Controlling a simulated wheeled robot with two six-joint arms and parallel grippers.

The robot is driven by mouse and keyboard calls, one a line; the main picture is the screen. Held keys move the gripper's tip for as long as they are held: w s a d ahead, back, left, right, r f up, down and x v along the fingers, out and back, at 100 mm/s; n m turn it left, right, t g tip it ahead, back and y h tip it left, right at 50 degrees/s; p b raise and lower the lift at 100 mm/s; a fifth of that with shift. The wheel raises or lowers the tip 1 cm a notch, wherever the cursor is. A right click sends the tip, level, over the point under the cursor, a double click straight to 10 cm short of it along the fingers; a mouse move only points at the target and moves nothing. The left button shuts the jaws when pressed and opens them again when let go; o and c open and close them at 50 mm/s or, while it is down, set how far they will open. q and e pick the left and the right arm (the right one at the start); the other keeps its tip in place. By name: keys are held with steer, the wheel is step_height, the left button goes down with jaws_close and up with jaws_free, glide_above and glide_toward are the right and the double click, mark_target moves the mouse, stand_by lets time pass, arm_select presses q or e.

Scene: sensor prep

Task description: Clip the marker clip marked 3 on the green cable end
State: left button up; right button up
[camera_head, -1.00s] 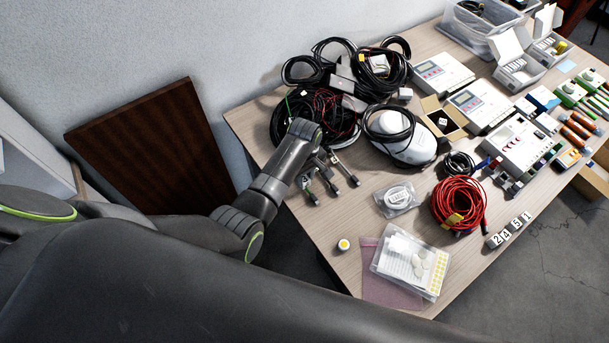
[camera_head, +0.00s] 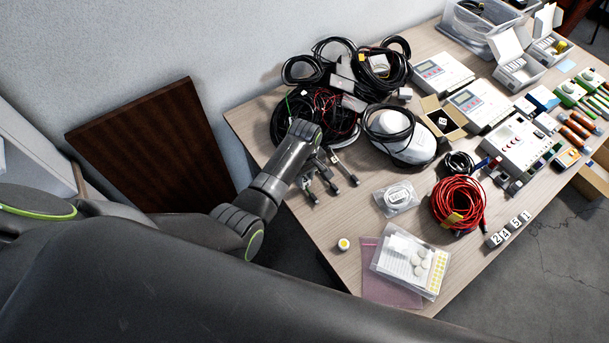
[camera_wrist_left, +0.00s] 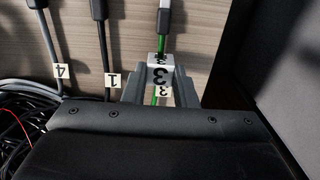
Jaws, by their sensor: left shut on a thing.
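My left gripper (camera_wrist_left: 160,76) is shut on the white marker clip marked 3 (camera_wrist_left: 159,74) in the left wrist view. The clip sits at the green cable (camera_wrist_left: 162,45), just below its grey end. Green shows above and below the clip, but I cannot tell whether it is snapped around the cable. A smaller 3 shows just below its front face. In the head view my left gripper (camera_head: 312,163) is low over the cable ends at the table's left part, its fingertips partly hidden by the arm. My right gripper is not in view.
A black cable (camera_wrist_left: 106,52) with a tag 1 and a grey cable (camera_wrist_left: 50,40) with a tag 4 lie left of the green one. Coiled black cables (camera_head: 290,125) lie behind. Number blocks (camera_head: 509,231) and a red cable coil (camera_head: 459,203) are at the right.

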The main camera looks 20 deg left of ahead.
mark_target(304, 179)
arm_select(q)
steer(key=shift+f+b, duration=0.45)
steer(key=shift+f, duration=0.35)
stand_by(0.4)
steer(key=o, duration=1)
step_height(304, 179, up, 6)
steer(key=p, duration=0.7)
steer(key=shift+r, duration=0.15)
